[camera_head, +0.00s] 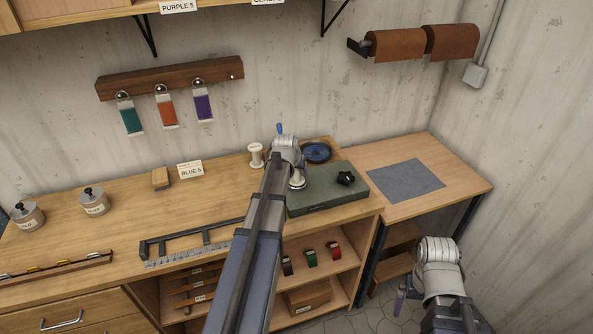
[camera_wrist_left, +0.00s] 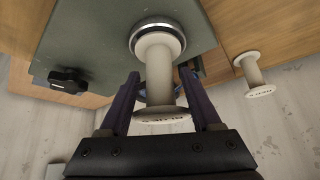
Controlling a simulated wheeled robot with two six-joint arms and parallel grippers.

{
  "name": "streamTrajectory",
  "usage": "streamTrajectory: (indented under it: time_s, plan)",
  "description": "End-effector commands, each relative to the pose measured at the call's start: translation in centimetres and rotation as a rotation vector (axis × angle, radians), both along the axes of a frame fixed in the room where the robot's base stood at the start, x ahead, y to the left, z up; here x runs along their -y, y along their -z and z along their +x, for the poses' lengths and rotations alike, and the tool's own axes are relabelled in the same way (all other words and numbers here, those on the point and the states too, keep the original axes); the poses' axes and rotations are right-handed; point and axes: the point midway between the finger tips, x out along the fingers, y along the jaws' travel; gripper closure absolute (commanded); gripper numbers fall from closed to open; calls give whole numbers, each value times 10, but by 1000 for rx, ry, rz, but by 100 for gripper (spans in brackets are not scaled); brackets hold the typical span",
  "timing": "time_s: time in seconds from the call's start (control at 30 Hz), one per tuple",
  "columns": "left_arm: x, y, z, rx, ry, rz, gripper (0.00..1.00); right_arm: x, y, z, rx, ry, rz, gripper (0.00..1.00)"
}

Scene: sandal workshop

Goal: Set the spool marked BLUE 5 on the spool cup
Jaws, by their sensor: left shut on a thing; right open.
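My left gripper (camera_wrist_left: 160,92) is shut on a cream spool (camera_wrist_left: 158,72), its two fingers on either side of the core. In the head view my left wrist covers most of this spool. A second cream spool (camera_head: 256,155) stands on the bench to the left; it also shows in the wrist view (camera_wrist_left: 253,75). My right gripper (camera_head: 401,299) is open, low at the right.
A black star knob (camera_head: 346,178) sits on the green base. A blue round dish (camera_head: 316,152) lies behind it. A BLUE 5 card (camera_head: 190,170) and a small wooden block (camera_head: 160,179) stand on the bench. A metal rack (camera_head: 190,240) lies at the front edge.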

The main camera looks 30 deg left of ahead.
Motion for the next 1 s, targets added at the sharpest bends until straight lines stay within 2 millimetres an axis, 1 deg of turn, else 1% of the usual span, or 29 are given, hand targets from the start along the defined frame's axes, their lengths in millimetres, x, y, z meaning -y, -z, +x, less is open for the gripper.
streamTrajectory:
  time_s: [0.7,0.73,0.8,0.83,1.0]
  plan:
    - [0,13,0,0,0,0,89,0,13,0,0,0,0,0]
    - [0,13,0,0,0,0,33,0,13,0,0,0,0,0]
    - [0,12,0,0,0,0,25,0,12,0,0,0,0,0]
    - [0,12,0,0,0,0,23,0,12,0,0,0,0,0]
    - [0,12,0,0,0,0,23,0,12,0,0,0,0,0]
